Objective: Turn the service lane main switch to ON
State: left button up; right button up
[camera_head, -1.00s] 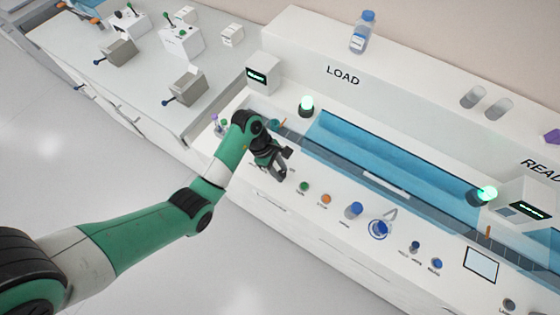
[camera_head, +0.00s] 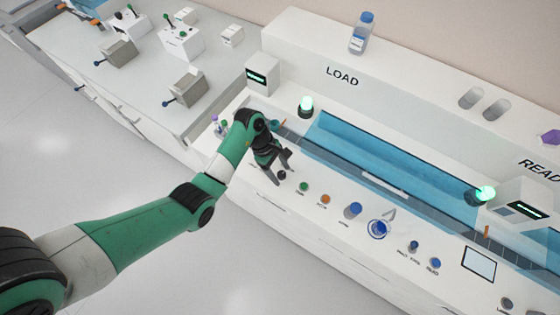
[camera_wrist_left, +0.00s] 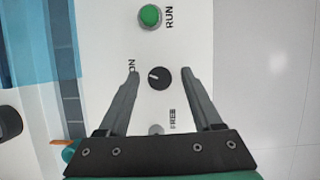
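A round black knob (camera_wrist_left: 160,78) with a white pointer mark is on the white panel, next to the letters ON, which the finger partly covers. The mark points left in the left wrist view, towards ON. The knob also shows in the head view (camera_head: 282,175). My left gripper (camera_head: 283,175) is open over it. In the left wrist view the fingers of my left gripper (camera_wrist_left: 161,72) lie on either side of the knob, with a visible gap on both sides. Whether the fingertips reach down to its level I cannot tell. My right gripper is not in view.
A green RUN button (camera_wrist_left: 150,16) is beside the knob, and a grey part (camera_wrist_left: 156,129) near the letters FREE is on the other side. An orange button (camera_head: 325,199) and a blue knob (camera_head: 353,210) follow along the panel. The blue lane (camera_head: 390,155) runs behind.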

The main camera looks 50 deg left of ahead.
pick_arm(q)
jog(key=p+v, duration=0.5)
jog(key=v, duration=0.6)
jog(key=shift+r, duration=0.3)
jog(key=shift+a, duration=0.15)
